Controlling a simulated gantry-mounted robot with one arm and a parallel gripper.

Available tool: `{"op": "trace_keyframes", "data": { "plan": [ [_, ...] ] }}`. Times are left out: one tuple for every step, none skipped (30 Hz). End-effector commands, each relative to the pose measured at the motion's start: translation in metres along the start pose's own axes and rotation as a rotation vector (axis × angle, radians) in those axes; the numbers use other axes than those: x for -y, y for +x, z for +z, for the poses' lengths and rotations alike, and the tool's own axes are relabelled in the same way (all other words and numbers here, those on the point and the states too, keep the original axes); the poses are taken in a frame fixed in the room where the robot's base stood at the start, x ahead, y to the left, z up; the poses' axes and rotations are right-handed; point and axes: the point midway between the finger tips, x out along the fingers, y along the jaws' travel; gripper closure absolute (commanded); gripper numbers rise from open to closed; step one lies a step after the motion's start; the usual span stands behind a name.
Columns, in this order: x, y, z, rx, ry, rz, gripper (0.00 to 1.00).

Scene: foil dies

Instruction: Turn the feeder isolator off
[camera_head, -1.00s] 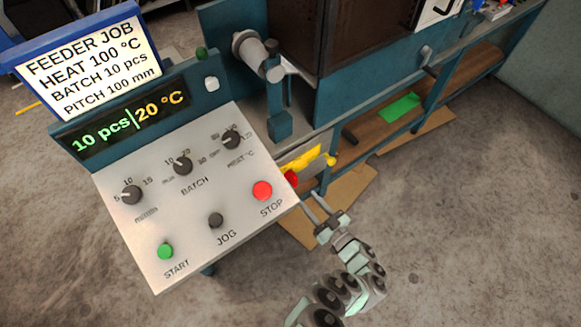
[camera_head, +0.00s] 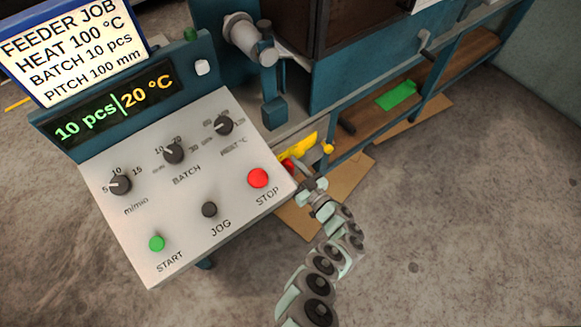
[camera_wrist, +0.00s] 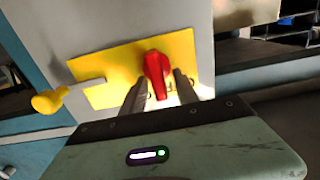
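The feeder isolator is a red handle (camera_wrist: 156,72) on a yellow plate (camera_wrist: 100,68), fixed to a grey panel. In the wrist view the handle stands roughly upright, tilted a little. My gripper (camera_wrist: 160,86) is open, with one finger on each side of the handle's lower part. I cannot tell whether the fingers touch it. In the head view the red handle (camera_head: 287,164) shows only in part beside the control panel's right edge, and my gripper (camera_head: 303,172) reaches up to it. The yellow plate (camera_head: 298,148) shows just above it.
A yellow knobbed piece (camera_wrist: 47,102) sticks out left of the plate. The control panel (camera_head: 185,215) with dials, a green START button (camera_head: 157,243) and a red STOP button (camera_head: 258,178) is close on the left. A shelf with a green piece (camera_head: 396,94) lies to the right.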

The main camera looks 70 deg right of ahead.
Motion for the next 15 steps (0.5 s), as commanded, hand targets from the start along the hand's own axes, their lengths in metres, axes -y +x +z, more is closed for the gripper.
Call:
{"op": "trace_keyframes", "data": {
  "plan": [
    [0.0000,0.0000,-0.0001,0.000,0.000,0.000,0.64],
    [-0.0001,-0.0001,-0.0002,0.000,0.000,0.000,0.64],
    [-0.0001,-0.0002,-0.0002,0.000,0.000,0.000,0.64],
    [-0.0001,-0.0003,-0.0002,0.000,0.000,0.000,0.64],
    [-0.0001,-0.0003,-0.0002,0.000,0.000,0.000,0.64],
    [-0.0001,-0.0004,-0.0002,0.000,0.000,0.000,0.67],
    [-0.0001,-0.0004,-0.0002,0.000,0.000,0.000,0.69],
    [-0.0002,-0.0004,-0.0002,0.000,0.000,0.000,0.72],
    [-0.0002,-0.0005,-0.0002,0.000,0.000,0.000,0.75],
    [-0.0001,-0.0004,-0.0002,0.000,0.000,0.000,0.78],
    [-0.0002,-0.0005,-0.0002,0.000,0.000,0.000,0.80],
    [-0.0001,-0.0005,-0.0002,0.000,0.000,0.000,0.83],
    [-0.0001,-0.0005,-0.0002,0.000,0.000,0.000,0.86],
    [-0.0001,-0.0005,-0.0002,0.000,0.000,0.000,0.88],
    [-0.0001,-0.0005,-0.0002,0.000,0.000,0.000,0.91]
  ]
}}
